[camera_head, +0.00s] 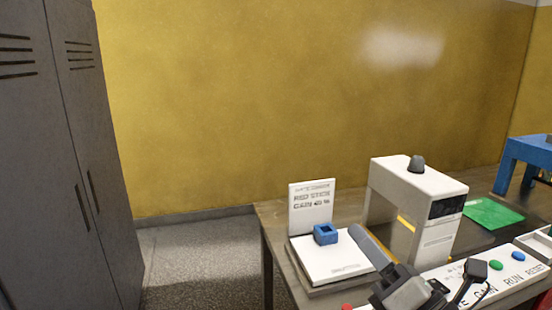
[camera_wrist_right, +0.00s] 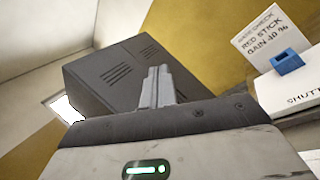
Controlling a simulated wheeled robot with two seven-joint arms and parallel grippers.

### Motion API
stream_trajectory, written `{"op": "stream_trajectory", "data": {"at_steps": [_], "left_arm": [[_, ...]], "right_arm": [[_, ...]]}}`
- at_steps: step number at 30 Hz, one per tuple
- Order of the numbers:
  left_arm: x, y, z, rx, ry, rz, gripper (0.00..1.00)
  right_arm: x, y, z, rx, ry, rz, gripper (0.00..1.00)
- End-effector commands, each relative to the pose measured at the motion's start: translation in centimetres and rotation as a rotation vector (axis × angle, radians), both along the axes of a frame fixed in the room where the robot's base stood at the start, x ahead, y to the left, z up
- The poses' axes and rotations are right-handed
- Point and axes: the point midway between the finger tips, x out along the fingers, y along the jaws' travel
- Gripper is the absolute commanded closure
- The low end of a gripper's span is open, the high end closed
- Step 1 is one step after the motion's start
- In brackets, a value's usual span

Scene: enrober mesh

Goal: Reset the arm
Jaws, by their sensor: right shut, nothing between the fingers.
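My right gripper (camera_head: 358,233) is in the lower middle of the head view, with its fingers pointing up and left. They are in front of the right part of a white board and beside the white arch-shaped machine (camera_head: 436,190). In the right wrist view the two grey fingers (camera_wrist_right: 158,82) are together with nothing between them. A small blue square block with a hollow top (camera_head: 326,234) sits on the white board (camera_head: 330,266), left of the fingers. It also shows in the right wrist view (camera_wrist_right: 288,62). My left gripper is not in view.
A sign reading RED STICK GAIN 40 % (camera_head: 311,206) stands behind the board. A labelled panel with green and blue buttons (camera_head: 507,276) lies at the lower right. A green sheet (camera_head: 492,214) and a blue stand (camera_head: 525,152) are at the right. Grey lockers (camera_head: 62,150) stand left; floor between is clear.

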Motion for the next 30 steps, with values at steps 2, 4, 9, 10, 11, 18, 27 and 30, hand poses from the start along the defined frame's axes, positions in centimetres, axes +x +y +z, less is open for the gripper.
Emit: {"op": "stream_trajectory", "data": {"at_steps": [2, 4, 9, 10, 11, 18, 27, 30], "left_arm": [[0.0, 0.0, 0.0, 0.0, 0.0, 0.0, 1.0], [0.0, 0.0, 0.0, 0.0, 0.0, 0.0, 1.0], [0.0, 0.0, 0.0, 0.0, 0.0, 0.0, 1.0], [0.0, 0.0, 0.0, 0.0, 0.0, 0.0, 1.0], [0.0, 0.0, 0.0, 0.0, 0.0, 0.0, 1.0], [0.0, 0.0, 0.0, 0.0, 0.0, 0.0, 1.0], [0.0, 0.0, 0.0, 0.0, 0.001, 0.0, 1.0], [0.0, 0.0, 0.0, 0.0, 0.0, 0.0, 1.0]], "right_arm": [[0.6, -3.5, -3.1, 0.37, 0.285, -0.12, 1.0], [0.2, -6.3, -7.1, 0.685, 0.523, -0.24, 1.0], [-4.5, -9.7, -17.1, 1.29, 0.971, -0.547, 1.0], [-5.5, -9.8, -18.4, 1.359, 1.023, -0.593, 1.0], [-6.5, -9.9, -19.5, 1.423, 1.07, -0.637, 1.0], [-13.1, -9.3, -25.0, 1.758, 1.31, -0.928, 1.0], [-20.3, -7.6, -28.0, 1.998, 1.489, -1.249, 1.0], [-20.3, -7.2, -28.9, 2.026, 1.499, -1.24, 1.0]]}}
